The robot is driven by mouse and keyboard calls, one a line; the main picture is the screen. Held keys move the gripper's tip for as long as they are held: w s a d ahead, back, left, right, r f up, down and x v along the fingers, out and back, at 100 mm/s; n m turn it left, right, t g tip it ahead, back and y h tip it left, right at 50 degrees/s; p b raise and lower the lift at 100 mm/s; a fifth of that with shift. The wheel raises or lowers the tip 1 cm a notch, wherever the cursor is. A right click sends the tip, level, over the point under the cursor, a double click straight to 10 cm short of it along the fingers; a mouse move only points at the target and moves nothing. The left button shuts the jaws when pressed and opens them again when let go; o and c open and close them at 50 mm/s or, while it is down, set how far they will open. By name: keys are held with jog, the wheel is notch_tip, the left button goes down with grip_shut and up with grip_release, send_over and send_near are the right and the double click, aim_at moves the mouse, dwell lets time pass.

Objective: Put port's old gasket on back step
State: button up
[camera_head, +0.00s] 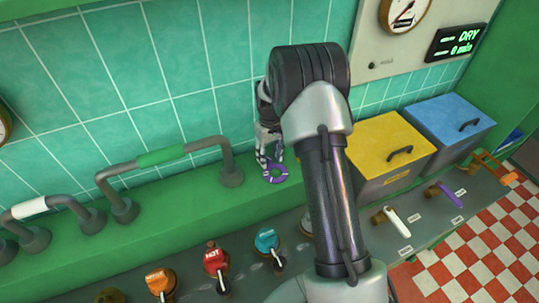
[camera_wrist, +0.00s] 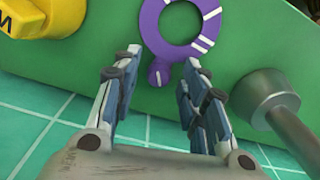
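A purple ring gasket with white marks and a small round tab lies flat on the green step along the tiled wall (camera_head: 243,188). It shows in the head view (camera_head: 276,181) and, larger, in the wrist view (camera_wrist: 152,30). My gripper (camera_head: 270,155) is above the gasket near the wall. In the wrist view my gripper (camera_wrist: 160,66) is open, with its two fingers apart and nothing held between them. The gasket's tab appears between the fingertips, and the ring lies just beyond them. I cannot tell whether a finger touches it.
A grey pipe foot (camera_wrist: 265,96) stands close beside the gripper. A yellow part (camera_wrist: 42,18) shows on the other side. Bent pipes (camera_head: 165,156) run along the step. Orange, red and teal valves (camera_head: 215,262) stand in front. Yellow-lidded (camera_head: 385,145) and blue-lidded (camera_head: 450,120) bins are right.

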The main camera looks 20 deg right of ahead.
dwell(0.3)
notch_tip(320, 180, up, 12)
jog(key=shift+d, duration=0.1)
dwell(0.4)
jog(key=shift+r, duration=0.1)
jog(key=s+a+r+t+b, duration=0.1)
jog(key=s+a+r+b, duration=0.1)
jog(key=s+a+r, duration=0.35)
jog(key=s+a+r+t+b, duration=0.1)
jog(key=s+a+r, duration=0.1)
jog(key=s+r, duration=0.6)
jog(key=s+a+f+t, duration=0.1)
jog(key=s, duration=0.5)
jog(key=s+a+f+m+t+b, duration=0.1)
jog(key=s, duration=0.6)
jog(key=s+a+f+b, duration=0.1)
jog(key=s+a+f, duration=0.1)
jog(key=s, duration=0.4)
jog(key=shift+s+m+t, duration=0.15)
jog(key=shift+m+t, duration=0.15)
jog(key=shift+t, duration=0.1)
jog(key=shift+a, duration=0.1)
jog(key=shift+c, duration=0.4)
